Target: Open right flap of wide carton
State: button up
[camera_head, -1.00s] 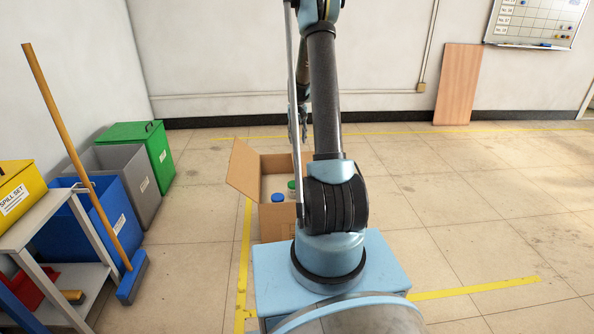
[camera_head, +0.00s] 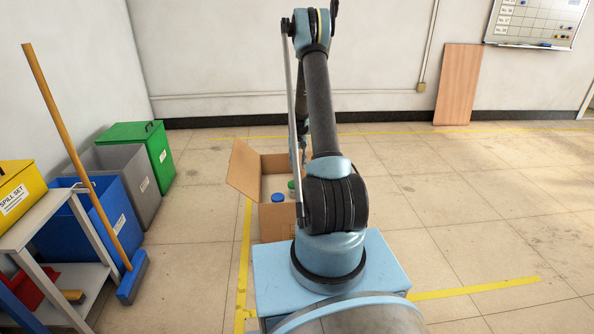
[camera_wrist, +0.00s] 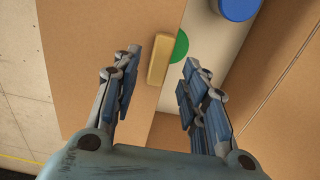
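The wide carton (camera_head: 272,225) stands on the floor behind my arm, with its left flap (camera_head: 242,170) swung outward. A blue lid (camera_head: 278,197) and a green lid (camera_head: 291,185) show inside. In the wrist view, a brown cardboard panel (camera_wrist: 90,25), apparently the right flap, lies flat and cuts off part of the green lid (camera_wrist: 181,46). The blue lid (camera_wrist: 238,8) is at the upper right. A tan block (camera_wrist: 159,60) sits by the panel's edge. My gripper (camera_wrist: 162,72) is open above the carton, its fingers either side of the block; contact cannot be told.
Blue, grey and green bins (camera_head: 140,145), a broom (camera_head: 95,200) and a shelf (camera_head: 45,230) stand at the left. A wooden board (camera_head: 457,85) leans on the back wall. The floor right of the carton is clear.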

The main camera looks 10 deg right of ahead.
aim_at(297, 170)
jog(key=shift+f, duration=1.6)
grip_shut()
